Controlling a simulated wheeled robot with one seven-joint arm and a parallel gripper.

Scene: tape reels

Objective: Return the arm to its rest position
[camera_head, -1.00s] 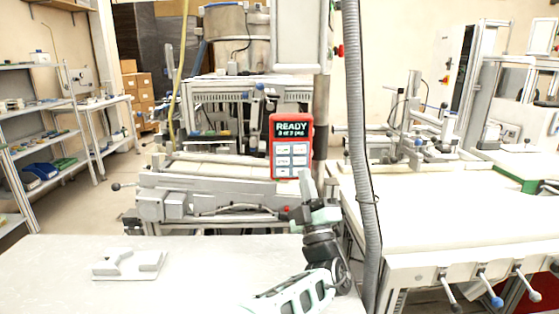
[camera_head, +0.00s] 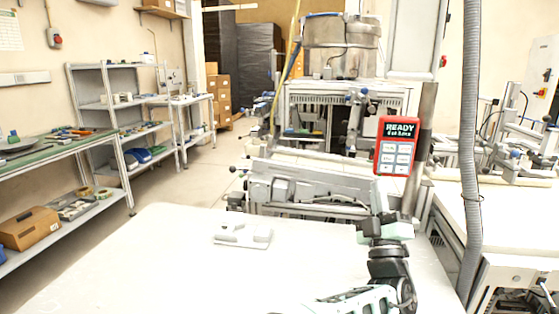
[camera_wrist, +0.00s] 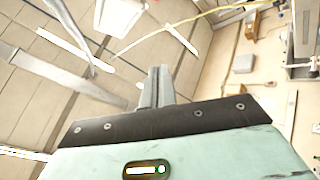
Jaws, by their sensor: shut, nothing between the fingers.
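My gripper (camera_head: 378,195) stands at the end of my raised arm, above the right part of the white table in the head view. Its fingers point upward. In the wrist view the two fingers (camera_wrist: 156,86) are together, with nothing between them. The wrist view faces the ceiling and upper walls, so no table surface shows there. A red control box (camera_head: 397,146) with a READY display and pale keys is behind and just above the gripper in the picture. I cannot tell how far apart they are in depth.
A white block-shaped fixture (camera_head: 243,235) lies on the white table (camera_head: 130,270), whose front and left are clear. A grey ribbed hose (camera_head: 471,150) hangs at the right. Machinery (camera_head: 300,190) stands behind the table. Shelves (camera_head: 95,205) line the left wall.

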